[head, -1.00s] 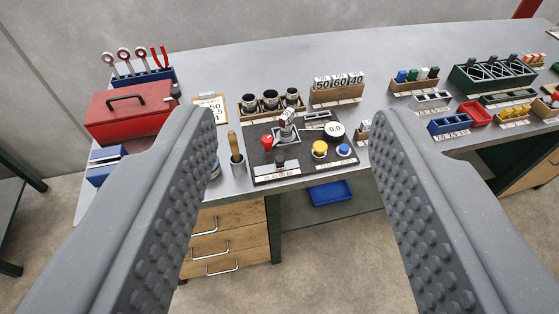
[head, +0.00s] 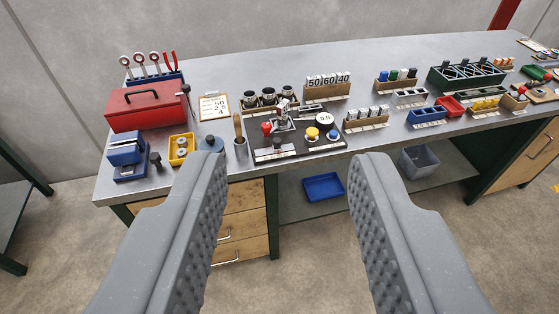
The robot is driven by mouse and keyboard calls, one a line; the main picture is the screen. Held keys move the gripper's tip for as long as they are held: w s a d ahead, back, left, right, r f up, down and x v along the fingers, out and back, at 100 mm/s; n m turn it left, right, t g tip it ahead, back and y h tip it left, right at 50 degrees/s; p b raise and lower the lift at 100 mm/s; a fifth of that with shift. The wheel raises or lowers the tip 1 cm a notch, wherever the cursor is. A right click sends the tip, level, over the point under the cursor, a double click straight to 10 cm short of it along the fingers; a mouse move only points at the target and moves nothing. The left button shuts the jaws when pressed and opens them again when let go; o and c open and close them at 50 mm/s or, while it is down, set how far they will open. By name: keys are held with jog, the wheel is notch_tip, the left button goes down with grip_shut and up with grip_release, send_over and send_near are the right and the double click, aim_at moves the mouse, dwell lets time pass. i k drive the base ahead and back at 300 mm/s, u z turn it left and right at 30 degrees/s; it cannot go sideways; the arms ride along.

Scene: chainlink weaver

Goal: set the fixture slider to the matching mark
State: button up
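The dark fixture board (head: 262,155) lies near the front edge of the bench, beyond my fingers. On it I see a red knob (head: 267,128), a metal clamp-like part (head: 283,112), a round white dial (head: 324,118), a yellow button (head: 312,134) and a blue button (head: 332,136). A small dark knob (head: 275,144) sits at the front left of the board above a pale strip (head: 276,155); the marks are too small to read. My gripper (head: 284,157) is open and empty, well short of the board. A clipboard card (head: 214,107) shows "50", "2.5" and "4".
A wooden rack (head: 327,91) behind the board holds blocks marked 50, 60, 40. A screwdriver holder (head: 240,146) stands left of the board, a rack of pale blocks (head: 365,122) right. A red toolbox (head: 148,107) is far left. A blue bin (head: 323,187) lies below the bench.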

aim_at(277, 146)
jog(key=k, duration=0.7)
jog(key=u, duration=0.2)
jog(key=i, duration=2.15)
jog(key=z, duration=0.85)
